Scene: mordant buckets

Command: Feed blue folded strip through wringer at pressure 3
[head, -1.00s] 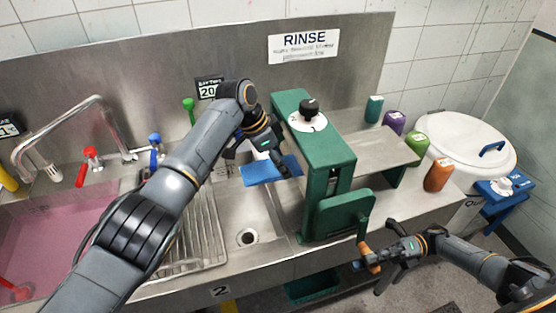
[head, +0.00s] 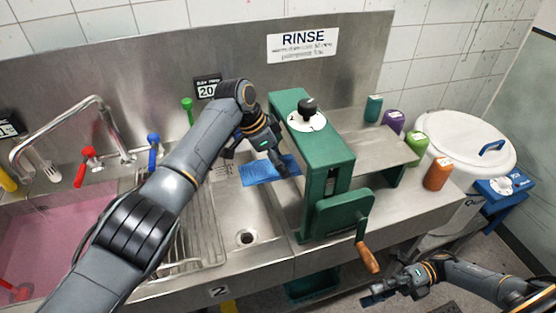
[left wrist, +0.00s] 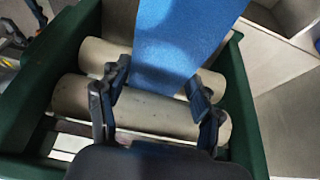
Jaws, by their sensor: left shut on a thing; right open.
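The green wringer (head: 318,150) stands on the counter, with a black knob (head: 307,106) on its white dial; I cannot read the setting. Its crank handle (head: 368,258) is wooden and hangs at the front right. My left gripper (head: 281,168) is shut on the blue strip (head: 257,171) at the wringer's left side. In the left wrist view the strip (left wrist: 180,40) lies over two pale rollers (left wrist: 145,107), between the fingers (left wrist: 157,103); whether it is in the nip is unclear. My right gripper (head: 382,290) is open and empty, below the handle and apart from it.
A pink-filled sink (head: 60,235) and a ribbed drainboard are at left. Several coloured containers, including an orange one (head: 437,174), stand right of the wringer. A white lidded bucket (head: 470,140) is further right. A green bin (head: 312,288) sits below the counter.

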